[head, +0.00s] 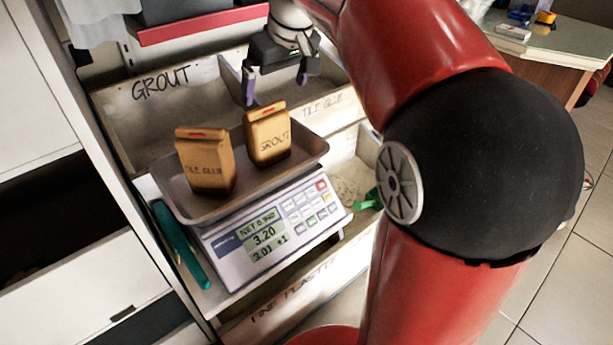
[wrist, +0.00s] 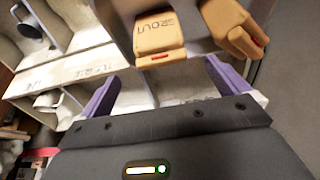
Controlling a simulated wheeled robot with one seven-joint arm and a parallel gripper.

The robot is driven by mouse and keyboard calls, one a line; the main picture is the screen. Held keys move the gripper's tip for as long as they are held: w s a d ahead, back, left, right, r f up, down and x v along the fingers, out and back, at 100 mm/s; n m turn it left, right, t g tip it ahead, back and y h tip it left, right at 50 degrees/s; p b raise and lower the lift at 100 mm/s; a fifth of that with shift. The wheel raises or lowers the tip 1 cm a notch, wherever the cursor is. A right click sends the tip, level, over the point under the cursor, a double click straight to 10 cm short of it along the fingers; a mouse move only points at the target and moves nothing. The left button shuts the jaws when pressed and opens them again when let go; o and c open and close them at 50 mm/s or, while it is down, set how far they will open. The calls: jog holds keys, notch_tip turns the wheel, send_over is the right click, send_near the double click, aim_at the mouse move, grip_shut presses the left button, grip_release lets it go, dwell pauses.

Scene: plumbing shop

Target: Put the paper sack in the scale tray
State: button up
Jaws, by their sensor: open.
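Two tan paper sacks stand upright in the grey metal scale tray (head: 285,172). The sack marked GROUT (head: 268,134) is on the right, and the sack marked TILE GLUE (head: 206,163) is on the left. My gripper (head: 277,87) is open and empty, behind and above the GROUT sack, with its purple fingers apart. In the wrist view the GROUT sack (wrist: 155,30) is beyond the open fingers (wrist: 166,88), clear of them. The TILE GLUE sack (wrist: 232,27) is to its right there.
The scale (head: 268,235) has a lit display and keypad. Wooden bins marked GROUT (head: 150,112) and TILE GLUE (head: 330,108) are behind it. A teal object (head: 180,243) lies left of the scale, and a green scoop (head: 368,200) right. My red arm covers the right middle.

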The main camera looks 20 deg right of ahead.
jog(key=s+f+m, duration=0.1)
jog(key=s+f, duration=0.3)
jog(key=s, duration=0.4)
jog(key=s+a+f+m+h, duration=0.1)
jog(key=s+f, duration=0.4)
jog(key=s, duration=0.3)
jog(key=s+f+m+t, duration=0.1)
jog(key=s+f, duration=0.3)
jog(key=s, duration=0.3)
jog(key=shift+s+a+f, duration=0.2)
jog(key=shift+s+f, duration=0.05)
jog(key=shift+s, duration=0.15)
jog(key=shift+r+p, duration=2.25)
